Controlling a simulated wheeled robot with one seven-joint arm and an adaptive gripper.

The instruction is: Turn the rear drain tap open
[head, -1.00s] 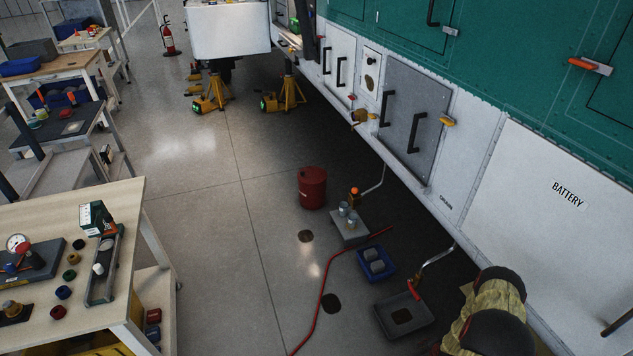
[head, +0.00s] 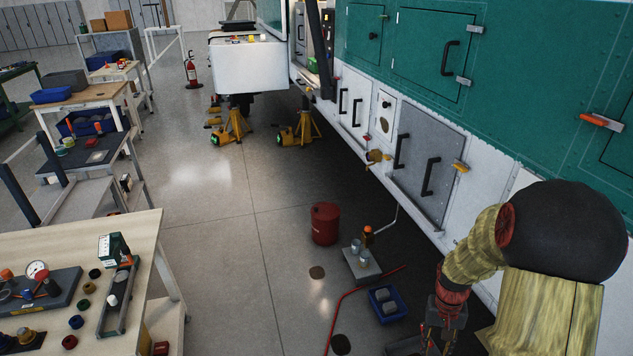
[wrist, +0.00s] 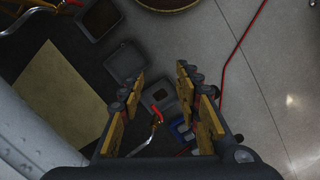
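A drain tap with an orange handle (head: 367,232) hangs on a bent pipe under the hull in the head view, above a grey tray (head: 362,264). In the wrist view, a red tap handle (wrist: 157,117) on a bent silver pipe lies between my fingers in the picture, apart from them. Another bent pipe (wrist: 30,16) with a red end shows at the top left there. I cannot tell which tap is the rear one. My gripper (wrist: 168,100) is open and empty. It also shows, pointing down, at the bottom of the head view (head: 440,328); my arm hides the area behind it.
A blue bin (head: 387,304), a red hose (head: 345,300) and a red drum (head: 325,224) are on the floor. The white and green hull (head: 440,60) runs along the right.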

